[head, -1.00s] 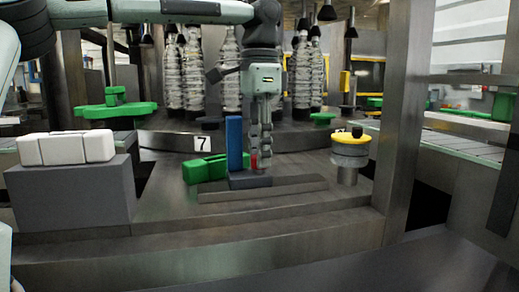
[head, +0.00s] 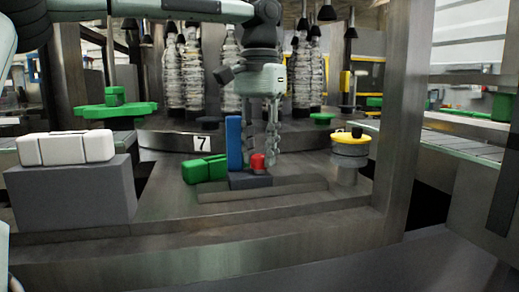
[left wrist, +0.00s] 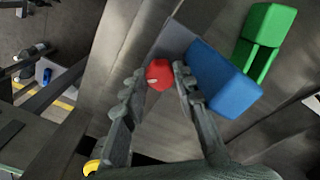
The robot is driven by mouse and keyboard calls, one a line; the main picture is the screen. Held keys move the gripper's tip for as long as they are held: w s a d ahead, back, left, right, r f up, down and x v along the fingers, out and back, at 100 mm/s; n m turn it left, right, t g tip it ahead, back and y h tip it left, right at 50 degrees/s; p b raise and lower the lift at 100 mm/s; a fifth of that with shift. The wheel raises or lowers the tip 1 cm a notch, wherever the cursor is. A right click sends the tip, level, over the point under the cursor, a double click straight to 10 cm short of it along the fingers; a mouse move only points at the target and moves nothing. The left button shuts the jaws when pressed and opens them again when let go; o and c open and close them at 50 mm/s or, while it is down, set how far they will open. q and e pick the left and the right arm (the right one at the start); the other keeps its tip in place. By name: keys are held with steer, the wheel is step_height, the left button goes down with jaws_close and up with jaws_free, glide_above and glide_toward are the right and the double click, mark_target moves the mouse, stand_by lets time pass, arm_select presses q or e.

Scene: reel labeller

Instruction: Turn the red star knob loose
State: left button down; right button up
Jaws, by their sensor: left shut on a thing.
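The red star knob (head: 258,161) sits on a low dark block at the foot of an upright blue block (head: 234,143). My left gripper (head: 271,150) points down over the knob from above. In the left wrist view the red knob (left wrist: 159,74) lies between the two fingertips of my left gripper (left wrist: 160,80), and the jaws are shut on it. The blue block (left wrist: 222,80) stands close beside one finger. The knob's underside is hidden. My right gripper is not in view.
A green clamp-like part (head: 205,169) lies left of the blue block. A yellow-topped post (head: 350,145) stands to the right. White pieces (head: 66,148) rest on a grey block (head: 72,194) at left. Clear bottles (head: 172,78) stand behind. The front deck is bare.

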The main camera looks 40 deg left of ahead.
mark_target(261, 156)
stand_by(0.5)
arm_select(q)
steer(key=c, duration=1.2)
jaws_free()
steer(key=shift+w+r, duration=0.1)
steer(key=shift+r, duration=0.1)
steer(key=shift+a+r, duration=0.1)
steer(key=shift+r, duration=0.25)
steer(key=shift+d+r, duration=0.15)
steer(key=shift+r, duration=1.6)
steer(key=shift+d+r, duration=0.1)
steer(key=shift+r, duration=1.65)
